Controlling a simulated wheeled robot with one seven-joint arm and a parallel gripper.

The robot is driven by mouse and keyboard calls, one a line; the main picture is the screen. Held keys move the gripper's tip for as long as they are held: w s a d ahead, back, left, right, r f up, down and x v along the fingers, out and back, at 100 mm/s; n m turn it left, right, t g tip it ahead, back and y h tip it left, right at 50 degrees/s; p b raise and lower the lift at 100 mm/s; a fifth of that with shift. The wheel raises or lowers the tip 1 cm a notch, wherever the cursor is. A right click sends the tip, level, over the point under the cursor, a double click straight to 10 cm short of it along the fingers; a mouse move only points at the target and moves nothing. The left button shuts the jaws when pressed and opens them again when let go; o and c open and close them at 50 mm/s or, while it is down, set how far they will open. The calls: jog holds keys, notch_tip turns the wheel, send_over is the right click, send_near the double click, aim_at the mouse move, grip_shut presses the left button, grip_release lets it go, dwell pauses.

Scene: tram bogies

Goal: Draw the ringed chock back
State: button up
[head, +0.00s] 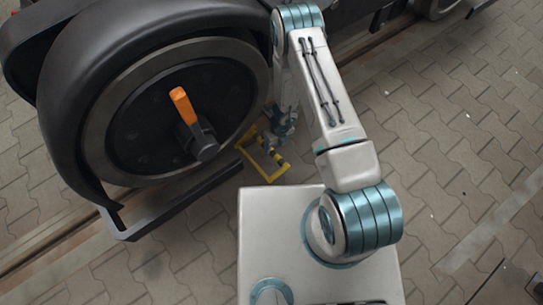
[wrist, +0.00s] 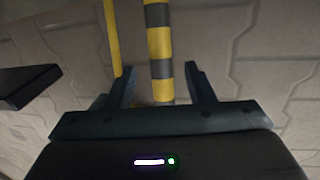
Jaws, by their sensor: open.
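The chock shows in the head view as a yellow frame (head: 262,164) with a black-striped bar, on the paving at the lower right of the big wheel. In the wrist view its yellow-and-dark striped bar (wrist: 159,45) runs up the picture between my fingertips. My gripper (wrist: 163,82) is open, with a finger on each side of the striped bar and a gap to each. In the head view my gripper (head: 281,130) is small and partly hidden beside the wheel. I cannot make out a separate ring.
The large black wheel (head: 150,120) with an orange lever (head: 182,105) stands close left of my gripper. A rail (head: 50,240) runs beneath it. A dark block (wrist: 28,86) lies at the left of the wrist view. The paving on the right (head: 450,130) is clear.

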aim_at(271, 155)
jog(key=f+b, duration=0.1)
jog(key=f, duration=0.1)
jog(key=f+b, duration=0.1)
jog(key=f, duration=0.2)
jog(key=a+f, duration=0.1)
jog(key=f, duration=0.2)
jog(key=shift+s+a+b, duration=0.1)
jog(key=shift+s+b, duration=0.25)
jog(key=shift+b, duration=0.05)
jog(key=shift+r, duration=0.1)
jog(key=shift+c, duration=0.3)
